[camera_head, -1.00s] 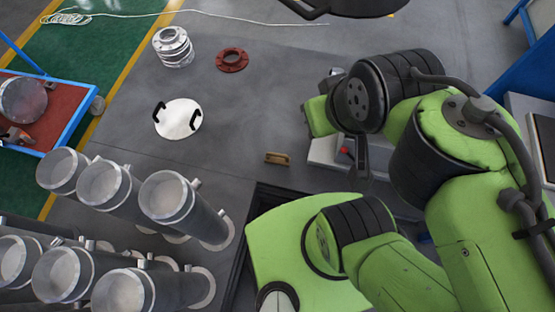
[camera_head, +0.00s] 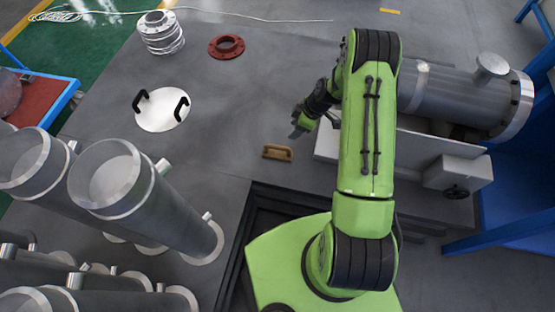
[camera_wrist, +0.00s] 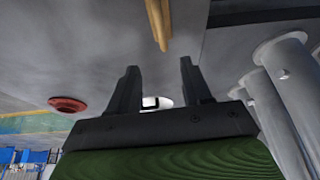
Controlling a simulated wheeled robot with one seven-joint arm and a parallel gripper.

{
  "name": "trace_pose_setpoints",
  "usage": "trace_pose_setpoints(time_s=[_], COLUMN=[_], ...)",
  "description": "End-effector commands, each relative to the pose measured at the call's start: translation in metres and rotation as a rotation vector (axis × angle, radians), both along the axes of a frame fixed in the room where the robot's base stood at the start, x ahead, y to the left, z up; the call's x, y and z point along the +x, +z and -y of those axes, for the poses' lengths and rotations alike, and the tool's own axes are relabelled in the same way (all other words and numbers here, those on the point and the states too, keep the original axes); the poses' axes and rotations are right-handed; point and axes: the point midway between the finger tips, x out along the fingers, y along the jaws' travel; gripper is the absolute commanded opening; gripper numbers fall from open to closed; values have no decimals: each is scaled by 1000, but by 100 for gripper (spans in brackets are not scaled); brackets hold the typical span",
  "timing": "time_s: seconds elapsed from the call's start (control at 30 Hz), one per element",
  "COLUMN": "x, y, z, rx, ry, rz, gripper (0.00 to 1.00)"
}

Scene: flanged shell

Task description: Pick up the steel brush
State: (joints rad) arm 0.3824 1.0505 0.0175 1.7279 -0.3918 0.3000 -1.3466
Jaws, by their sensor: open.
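The steel brush (camera_head: 277,152), a small brown block with a wooden look, lies on the grey surface near the middle of the head view. Its bristles cannot be made out. In the wrist view the brush (camera_wrist: 158,22) shows at the top edge, partly cut off, beyond the fingertips. My gripper (camera_head: 299,129) is just above and to the right of the brush in the head view, apart from it. In the wrist view the two dark fingers of my gripper (camera_wrist: 158,66) stand wide apart with nothing held between them.
Grey flanged cylinders (camera_head: 150,200) stand at the lower left. A white lid with black handles (camera_head: 162,110), a red flange (camera_head: 226,47) and a metal coil stack (camera_head: 160,34) rest farther back. A large steel cylinder (camera_head: 460,95) lies at right. The floor around the brush is clear.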

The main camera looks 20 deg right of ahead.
Motion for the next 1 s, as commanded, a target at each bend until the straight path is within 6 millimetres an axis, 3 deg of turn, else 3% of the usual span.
trace_pose_setpoints(time_s=[0.4,0.67,0.87,1.0], x=[14,19,24,25], y=[-86,-110,-145,-147], z=[-31,-41,-55,-56], rx=[3,4,4,2], ry=[9,7,7,5], rz=[0,1,-1,1], gripper=[49,49,49,49])
